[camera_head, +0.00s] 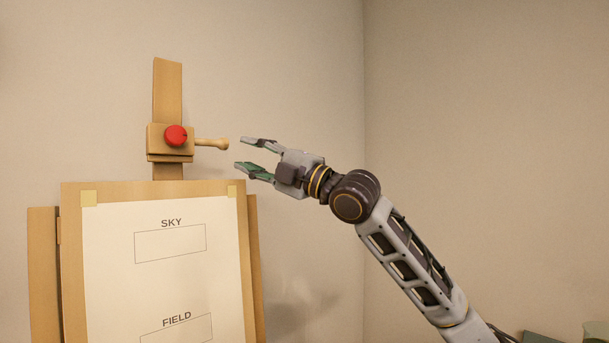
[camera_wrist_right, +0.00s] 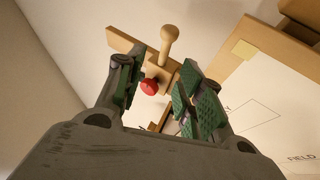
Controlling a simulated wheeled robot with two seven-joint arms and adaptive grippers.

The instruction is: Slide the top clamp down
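The top clamp (camera_head: 157,141) is a wooden block with a red knob (camera_head: 176,136) on its front and a wooden peg handle (camera_head: 212,143) pointing right. It sits on the easel's upright mast (camera_head: 167,92), with a gap between it and the board below. My right gripper (camera_head: 241,153) is open and empty, just right of the handle's end and apart from it. In the right wrist view the handle (camera_wrist_right: 170,45) shows beyond and between the open fingers (camera_wrist_right: 157,88), with the red knob (camera_wrist_right: 149,87) below it. My left gripper is in neither view.
The easel board (camera_head: 70,200) carries a taped white sheet (camera_head: 110,260) with boxes marked SKY and FIELD. Plain walls stand behind. The space right of the easel is open apart from my right arm. A greenish container (camera_head: 597,332) shows at the lower right corner.

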